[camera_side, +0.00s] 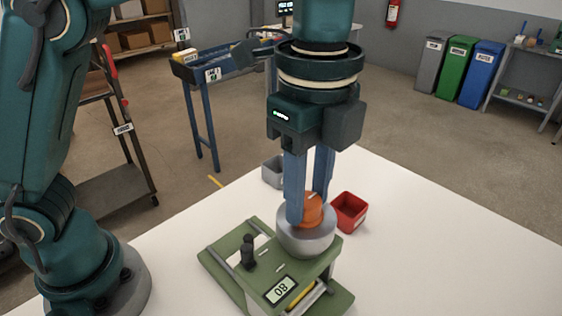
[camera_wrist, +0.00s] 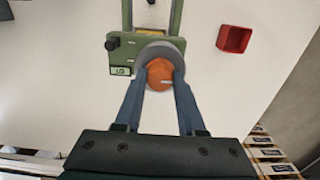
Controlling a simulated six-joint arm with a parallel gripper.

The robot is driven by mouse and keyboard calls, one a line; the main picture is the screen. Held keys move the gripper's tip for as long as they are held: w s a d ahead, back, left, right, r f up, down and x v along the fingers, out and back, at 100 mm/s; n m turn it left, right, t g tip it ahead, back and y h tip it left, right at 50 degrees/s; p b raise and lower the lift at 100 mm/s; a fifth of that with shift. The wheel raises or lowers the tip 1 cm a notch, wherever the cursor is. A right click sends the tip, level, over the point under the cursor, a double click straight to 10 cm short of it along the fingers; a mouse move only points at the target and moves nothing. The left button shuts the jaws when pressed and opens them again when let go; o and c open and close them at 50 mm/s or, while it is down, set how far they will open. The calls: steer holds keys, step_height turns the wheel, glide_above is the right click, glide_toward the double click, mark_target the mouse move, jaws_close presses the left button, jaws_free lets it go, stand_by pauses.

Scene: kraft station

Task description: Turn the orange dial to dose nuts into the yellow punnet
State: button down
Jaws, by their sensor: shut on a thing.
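The orange dial (camera_side: 313,209) sits on top of a grey round hopper (camera_side: 305,241) on the green dosing machine (camera_side: 232,262). My gripper (camera_side: 309,205) points straight down with its blue fingers shut on the dial, one on each side. In the wrist view the fingers also flank the dial (camera_wrist: 160,73). The machine has a small display (camera_side: 281,289) that seems to read 08, and a black knob (camera_side: 248,251). A strip of yellow (camera_side: 302,294) shows low under the machine, perhaps the punnet; most of it is hidden. No nuts can be made out.
A red punnet (camera_side: 349,211) stands on the white table (camera_side: 420,260) just behind and right of the machine. A grey punnet (camera_side: 273,171) stands farther back, partly behind my gripper. The table to the right is clear.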

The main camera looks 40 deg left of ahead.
mark_target(308, 199)
steer(key=shift+d+r, duration=0.1)
steer(key=c, duration=0.5)
jaws_free()
steer(key=shift+r, duration=2.5)
